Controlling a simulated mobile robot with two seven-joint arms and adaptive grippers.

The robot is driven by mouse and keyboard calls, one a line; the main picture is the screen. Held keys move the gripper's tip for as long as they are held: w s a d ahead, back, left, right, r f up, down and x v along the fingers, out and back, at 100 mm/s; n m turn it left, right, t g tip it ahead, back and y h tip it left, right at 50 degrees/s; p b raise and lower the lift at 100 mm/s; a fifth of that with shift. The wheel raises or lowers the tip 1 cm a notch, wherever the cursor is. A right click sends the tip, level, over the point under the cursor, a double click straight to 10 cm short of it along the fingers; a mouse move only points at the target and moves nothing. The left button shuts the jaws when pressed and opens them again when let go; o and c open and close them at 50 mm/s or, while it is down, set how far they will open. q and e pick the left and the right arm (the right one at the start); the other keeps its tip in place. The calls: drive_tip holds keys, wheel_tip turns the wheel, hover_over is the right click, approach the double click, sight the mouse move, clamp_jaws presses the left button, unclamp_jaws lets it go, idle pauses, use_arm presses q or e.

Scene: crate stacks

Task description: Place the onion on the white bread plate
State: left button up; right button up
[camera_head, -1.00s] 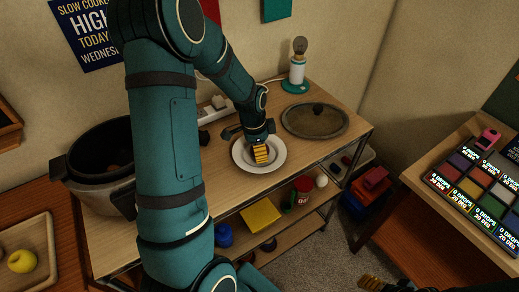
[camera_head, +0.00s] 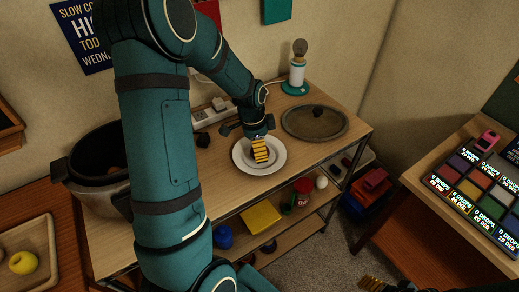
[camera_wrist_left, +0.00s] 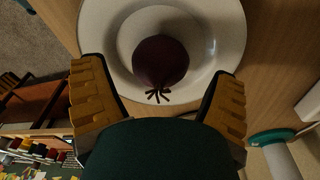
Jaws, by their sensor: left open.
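The white bread plate (camera_head: 240,161) lies on the wooden top of the shelf unit; it also shows in the left wrist view (camera_wrist_left: 228,20). The onion (camera_wrist_left: 160,62), dark purple with short root strands, sits on the plate in the left wrist view. In the head view the onion is hidden or too dark to make out behind my gripper. My left gripper (camera_head: 260,150) is over the plate. In the left wrist view its yellow fingers (camera_wrist_left: 158,95) are wide apart, with the onion beyond and between them. My right gripper (camera_head: 372,284) shows only partly at the bottom edge.
A round lid (camera_head: 314,121) lies right of the plate, and a lamp (camera_head: 297,72) stands behind it. A slow cooker (camera_head: 95,180) is at the left. A power strip (camera_head: 215,112) lies behind the plate. A yellow box (camera_head: 260,217) is on the shelf below.

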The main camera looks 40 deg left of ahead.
use_arm(q)
wheel_tip(320, 180, up, 10)
drive_tip(key=p, duration=0.1)
drive_tip(key=shift+s+a+f, duration=0.2)
drive_tip(key=shift+s+a, duration=0.25)
